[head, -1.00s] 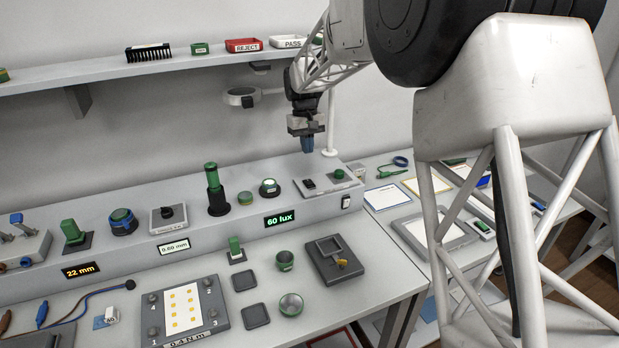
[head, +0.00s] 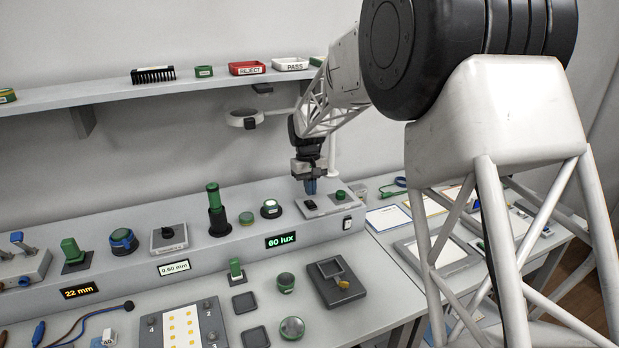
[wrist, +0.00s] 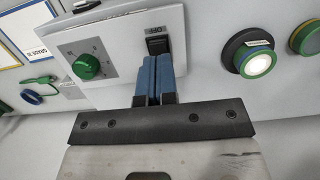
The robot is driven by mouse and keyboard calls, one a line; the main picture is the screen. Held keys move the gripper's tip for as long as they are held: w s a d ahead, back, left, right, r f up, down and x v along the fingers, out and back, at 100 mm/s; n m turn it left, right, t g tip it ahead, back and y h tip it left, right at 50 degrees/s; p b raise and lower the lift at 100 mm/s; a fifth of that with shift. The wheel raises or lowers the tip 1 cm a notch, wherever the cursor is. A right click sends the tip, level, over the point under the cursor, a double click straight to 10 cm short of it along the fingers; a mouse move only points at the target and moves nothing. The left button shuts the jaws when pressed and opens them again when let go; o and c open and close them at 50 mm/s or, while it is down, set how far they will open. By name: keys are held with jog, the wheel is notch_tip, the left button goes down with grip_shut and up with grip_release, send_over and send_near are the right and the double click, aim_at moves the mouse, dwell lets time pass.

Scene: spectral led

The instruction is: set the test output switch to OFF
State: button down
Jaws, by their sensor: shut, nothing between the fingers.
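The test output switch is a black rocker (wrist: 157,45) on a light grey panel (wrist: 118,25) that also carries a green knob (wrist: 87,66). An "OFF" label shows beside the rocker in the wrist view. In the head view the switch (head: 310,204) sits at the left part of the panel, at the right end of the raised bench. My gripper (wrist: 156,57) is shut and empty, with its blue fingers together. Its tips are right at the rocker and partly cover it. The head view shows my gripper (head: 310,193) just above the switch. I cannot tell whether they touch.
Left of the panel in the head view stand a round white-topped green button (head: 270,208) and a tall green-black cylinder (head: 216,212). A lamp or magnifier head (head: 243,118) hangs behind. A small white switch (head: 347,223) is on the bench's front face.

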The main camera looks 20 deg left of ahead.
aim_at(311, 205)
jog(key=shift+s+d+f, duration=0.1)
jog(key=shift+f, duration=0.75)
jog(key=shift+s+d+f, duration=0.1)
jog(key=shift+f, duration=0.7)
